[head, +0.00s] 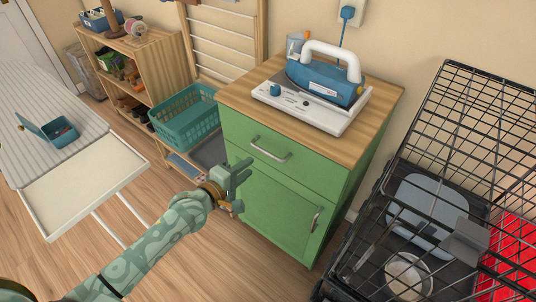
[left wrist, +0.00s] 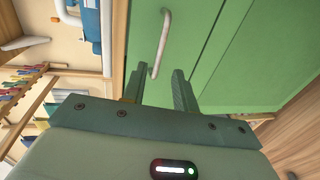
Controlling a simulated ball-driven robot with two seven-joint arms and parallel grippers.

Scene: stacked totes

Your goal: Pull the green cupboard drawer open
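The green cupboard (head: 290,205) stands against the wall, with a wooden top. Its drawer (head: 312,175) is at the top of the front and looks shut. The pale bar handle (head: 270,150) of the drawer is bare in the head view. My left gripper (head: 243,178) is just in front of the cupboard, below and left of the handle. In the left wrist view the gripper (left wrist: 158,78) is open and empty. The handle (left wrist: 160,45) shows ahead of the gap between the fingers, with no visible grip on it. My right gripper is in neither view.
A blue and white iron on its base (head: 310,103) stands on the cupboard top. A lower door has its own handle (head: 316,219). A teal basket (head: 186,118) is left of the cupboard, a black wire crate (head: 450,150) right of it. Some floor in front is clear.

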